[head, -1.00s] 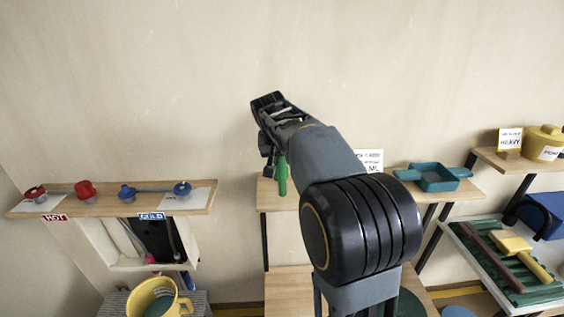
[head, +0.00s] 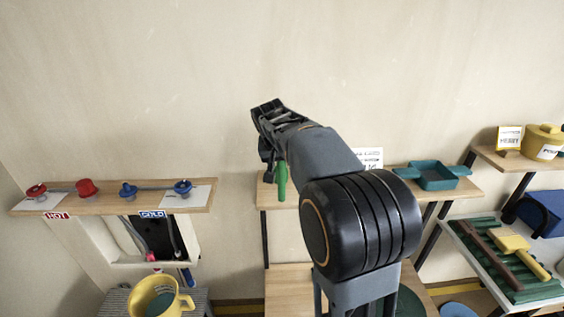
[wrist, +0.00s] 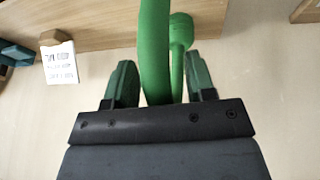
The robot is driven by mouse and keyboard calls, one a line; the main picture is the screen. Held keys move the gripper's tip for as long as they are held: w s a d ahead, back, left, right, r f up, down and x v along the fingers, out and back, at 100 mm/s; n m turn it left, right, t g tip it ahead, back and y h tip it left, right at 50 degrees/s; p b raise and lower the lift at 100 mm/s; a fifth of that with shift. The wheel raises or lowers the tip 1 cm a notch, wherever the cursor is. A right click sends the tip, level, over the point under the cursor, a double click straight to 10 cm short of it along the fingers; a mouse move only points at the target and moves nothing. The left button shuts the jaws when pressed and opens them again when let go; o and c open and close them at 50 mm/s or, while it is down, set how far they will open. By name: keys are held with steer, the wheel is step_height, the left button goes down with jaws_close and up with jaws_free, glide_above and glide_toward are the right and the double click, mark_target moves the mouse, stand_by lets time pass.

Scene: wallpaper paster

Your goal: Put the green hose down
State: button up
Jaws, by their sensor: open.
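The green hose (head: 282,181) shows in the head view below my arm's far end, against the middle shelf (head: 300,196). In the wrist view the hose (wrist: 155,50) runs up between the two green-padded fingers of my gripper (wrist: 162,82), with gaps on both sides. A second, rounder green part (wrist: 181,35) of it is just right of the first. My gripper is open around the hose. The wooden shelf board (wrist: 105,30) is behind the hose; I cannot tell whether they touch.
A teal pan (head: 432,175) and a label card (head: 368,158) are on the shelf to the right. A left shelf (head: 105,203) holds red and blue valves (head: 128,191). A yellow mug (head: 150,300) is below it. A yellow pot (head: 543,140) is at far right.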

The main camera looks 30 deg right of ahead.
steer(key=shift+r, duration=0.15)
steer(key=v, duration=1.2)
steer(key=s+a+f+n+y, duration=0.1)
steer(key=s+a+f, duration=0.3)
steer(key=s+f, duration=0.5)
steer(key=s+a+f+n+t+y, duration=0.1)
steer(key=s+a+f+n, duration=0.3)
steer(key=s+f, duration=0.5)
steer(key=shift+s+f+y+b, duration=0.15)
steer(key=shift+f+y+b, duration=0.2)
steer(key=shift+y, duration=0.45)
steer(key=shift+c, duration=0.7)
